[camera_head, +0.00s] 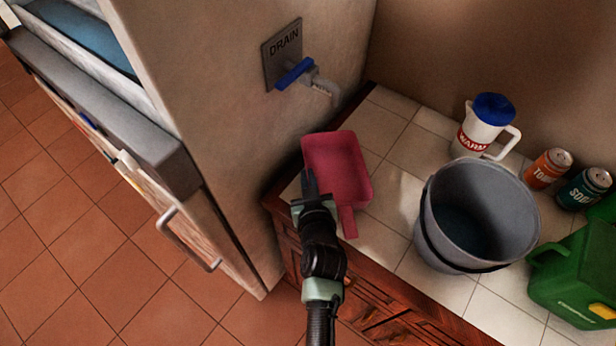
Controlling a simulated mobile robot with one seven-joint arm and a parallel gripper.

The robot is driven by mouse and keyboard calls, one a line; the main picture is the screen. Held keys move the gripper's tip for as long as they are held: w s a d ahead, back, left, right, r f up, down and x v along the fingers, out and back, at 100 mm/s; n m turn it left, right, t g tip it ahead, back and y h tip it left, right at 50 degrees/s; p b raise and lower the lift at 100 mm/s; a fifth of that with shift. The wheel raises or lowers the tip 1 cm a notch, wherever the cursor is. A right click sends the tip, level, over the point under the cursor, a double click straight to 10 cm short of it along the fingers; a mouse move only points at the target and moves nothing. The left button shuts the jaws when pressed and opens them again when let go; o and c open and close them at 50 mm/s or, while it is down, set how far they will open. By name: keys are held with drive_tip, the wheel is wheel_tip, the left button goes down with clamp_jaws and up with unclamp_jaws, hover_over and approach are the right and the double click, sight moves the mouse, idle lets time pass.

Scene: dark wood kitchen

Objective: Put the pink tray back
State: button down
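The pink tray (340,160) is a shallow rectangular pan with a short handle (348,222) pointing toward the front edge of the counter. It appears to rest on the tiled counter, beside the pale appliance wall and below the drain spout. My gripper (309,183) is at the tray's left side, its dark fingers overlapping the left rim in the picture. The fingers look close together. I cannot tell whether they touch or grip the rim, or whether they are open or shut.
A drain tap (295,73) with a blue lever sticks out from the pale appliance (215,110). A grey bucket (480,215), white jug (485,128), cans (548,168) and green canister (580,275) crowd the counter's right. An open compartment (85,40) and red tiled floor are at left.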

drive_tip(key=shift+f, duration=0.2)
drive_tip(key=shift+f, duration=0.15)
drive_tip(key=c, duration=1.1)
unclamp_jaws()
